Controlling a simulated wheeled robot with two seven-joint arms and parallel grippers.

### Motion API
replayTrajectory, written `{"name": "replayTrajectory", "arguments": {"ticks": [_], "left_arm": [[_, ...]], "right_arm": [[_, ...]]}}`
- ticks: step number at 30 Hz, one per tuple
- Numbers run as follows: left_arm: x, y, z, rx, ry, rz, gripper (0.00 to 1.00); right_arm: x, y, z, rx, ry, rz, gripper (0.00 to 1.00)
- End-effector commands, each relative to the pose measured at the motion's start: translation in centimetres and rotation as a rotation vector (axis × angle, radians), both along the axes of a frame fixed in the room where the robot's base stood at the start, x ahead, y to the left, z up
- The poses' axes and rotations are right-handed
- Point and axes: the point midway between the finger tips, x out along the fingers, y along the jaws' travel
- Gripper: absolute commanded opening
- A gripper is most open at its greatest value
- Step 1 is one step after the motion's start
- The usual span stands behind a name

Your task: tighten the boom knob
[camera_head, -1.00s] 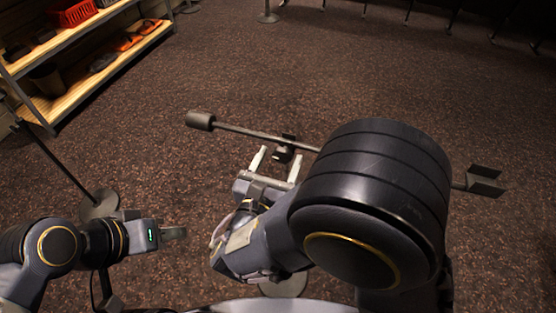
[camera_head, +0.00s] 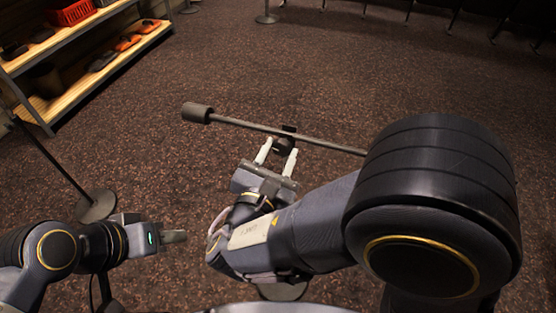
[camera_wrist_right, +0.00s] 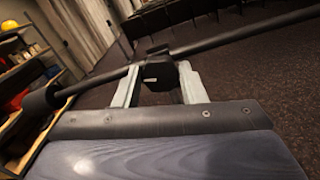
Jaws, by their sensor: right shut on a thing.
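The boom (camera_head: 245,124) is a thin grey bar with a dark cylindrical counterweight (camera_head: 197,112) at its left end. Its right part is hidden behind my right arm in the head view. The boom knob (camera_head: 284,145) is a small dark block on the clamp below the bar. My right gripper (camera_head: 277,147) is shut on the knob, one pale finger on each side. The right wrist view shows the dark knob (camera_wrist_right: 160,74) between the two fingers, with the bar (camera_wrist_right: 225,38) crossing behind. My left gripper (camera_head: 184,236) is at lower left, away from the boom; its finger gap is not clear.
A shelf (camera_head: 75,90) with a red crate (camera_head: 70,12) and orange items stands at upper left. A thin stand with a round base (camera_head: 97,206) is near my left arm. Carpet (camera_head: 300,70) beyond the boom is free. Chairs line the far edge.

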Motion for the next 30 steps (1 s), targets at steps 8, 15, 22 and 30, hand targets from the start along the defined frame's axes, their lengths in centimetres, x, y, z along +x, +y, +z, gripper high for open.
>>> {"name": "replayTrajectory", "arguments": {"ticks": [8, 15, 22, 30], "left_arm": [[0.0, 0.0, -4.5, 0.000, 0.000, 0.000, 0.36], [0.0, 0.0, -8.1, 0.000, 0.000, 0.000, 0.36], [0.0, 0.0, -11.6, 0.000, 0.000, 0.000, 0.36], [0.0, 0.0, -15.8, 0.000, 0.000, 0.000, 0.36]], "right_arm": [[0.0, -0.1, -0.8, 0.256, -0.082, 0.000, 0.14], [-0.1, -0.2, -0.9, 0.473, -0.153, -0.001, 0.14], [-0.1, -0.3, -1.0, 0.681, -0.221, -0.001, 0.14], [-0.1, -0.3, -1.1, 0.919, -0.297, -0.001, 0.14]]}}
